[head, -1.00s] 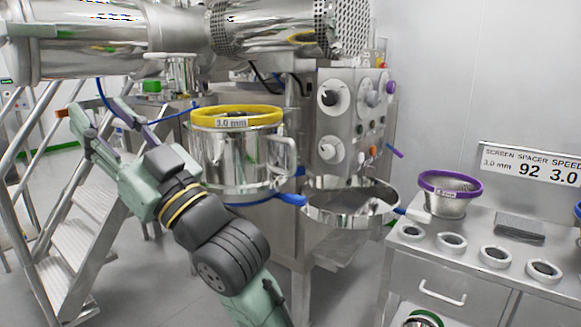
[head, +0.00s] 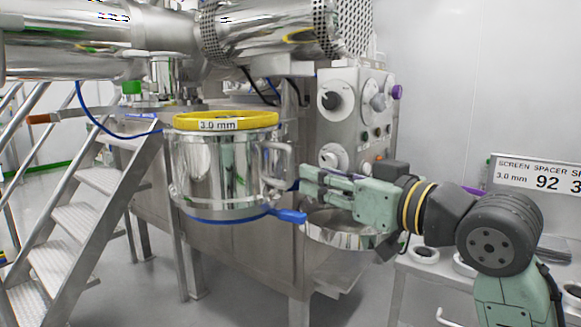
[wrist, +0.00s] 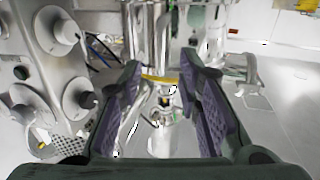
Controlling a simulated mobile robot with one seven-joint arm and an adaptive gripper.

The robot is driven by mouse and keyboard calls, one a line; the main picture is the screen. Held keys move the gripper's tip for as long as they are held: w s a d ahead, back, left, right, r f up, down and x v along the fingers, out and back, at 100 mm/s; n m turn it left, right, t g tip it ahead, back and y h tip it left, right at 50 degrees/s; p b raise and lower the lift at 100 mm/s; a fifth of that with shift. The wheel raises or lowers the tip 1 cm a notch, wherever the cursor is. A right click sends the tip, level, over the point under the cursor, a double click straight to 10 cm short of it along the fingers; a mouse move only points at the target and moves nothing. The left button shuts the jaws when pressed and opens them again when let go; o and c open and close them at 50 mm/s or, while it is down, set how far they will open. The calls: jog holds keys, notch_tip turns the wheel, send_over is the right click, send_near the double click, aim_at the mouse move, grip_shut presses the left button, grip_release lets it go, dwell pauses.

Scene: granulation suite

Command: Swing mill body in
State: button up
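The mill body (head: 215,170) is a shiny steel cylinder. A yellow ring (head: 238,121) labelled 3.0 mm sits on its top. It has a steel side handle (head: 279,160) on the right and a blue clamp lever (head: 291,215) at its lower rim. My gripper (head: 304,183) is at the right of the mill body, its fingertips close to the handle. In the wrist view its purple-padded fingers (wrist: 153,100) are wide apart. Bright steel shows between and beyond them; I cannot tell whether the handle lies between the fingers.
A control panel (head: 357,110) with knobs stands behind my gripper. A steel bowl (head: 345,232) is below it. A bench (head: 410,268) with rings is at the right, under a sign (head: 540,172). Steps (head: 85,215) stand at the left. Large steel drums hang above.

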aim_at(292, 169)
jog(key=p+x, duration=0.1)
jog(key=x, duration=0.7)
jog(key=shift+w+a, duration=0.15)
jog(key=shift+w, duration=0.05)
jog(key=shift+c, duration=0.5)
grip_shut()
